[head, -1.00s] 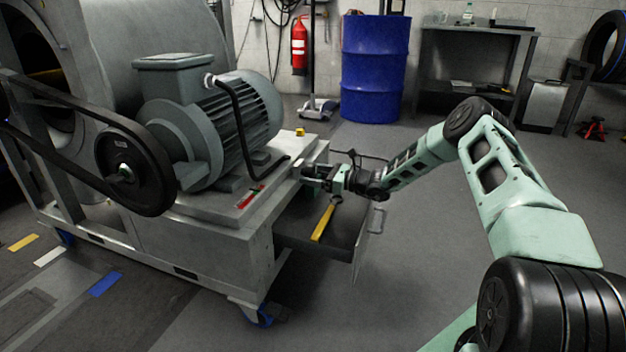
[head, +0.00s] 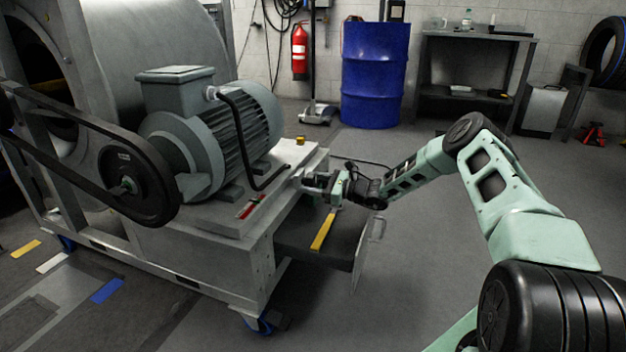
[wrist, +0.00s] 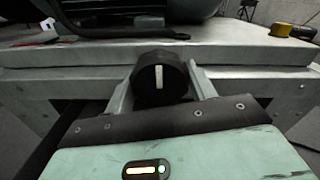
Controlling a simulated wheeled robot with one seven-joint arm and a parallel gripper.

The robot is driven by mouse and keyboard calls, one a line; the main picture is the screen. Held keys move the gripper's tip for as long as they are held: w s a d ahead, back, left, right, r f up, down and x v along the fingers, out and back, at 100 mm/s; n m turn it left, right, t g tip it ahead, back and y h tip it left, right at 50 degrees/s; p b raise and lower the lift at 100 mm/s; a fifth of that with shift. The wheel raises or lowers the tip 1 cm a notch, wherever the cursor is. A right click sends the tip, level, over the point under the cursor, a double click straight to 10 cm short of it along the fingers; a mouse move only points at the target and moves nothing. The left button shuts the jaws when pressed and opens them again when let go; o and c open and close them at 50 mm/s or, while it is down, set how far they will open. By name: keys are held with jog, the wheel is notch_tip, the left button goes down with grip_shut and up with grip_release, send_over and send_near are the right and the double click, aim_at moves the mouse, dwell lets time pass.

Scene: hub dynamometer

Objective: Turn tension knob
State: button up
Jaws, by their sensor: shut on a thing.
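The tension knob (wrist: 160,78) is round and black with a white mark across its face. In the wrist view the mark stands nearly upright. The knob sits at the front edge of the grey machine base (wrist: 240,82). My gripper (wrist: 161,84) has one finger on each side of the knob and is shut on it. In the head view my gripper (head: 312,182) is at the right edge of the machine base, and the knob is too small or hidden to make out.
An open drawer (head: 290,243) with a yellow-handled tool (head: 324,231) lies just below my gripper. A large motor (head: 215,130) and a belt pulley (head: 128,180) stand to the left. A blue drum (head: 374,75) stands behind.

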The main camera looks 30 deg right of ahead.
jog(key=o, duration=1)
jog(key=shift+p+v, duration=3.25)
jog(key=shift+v, duration=5.5)
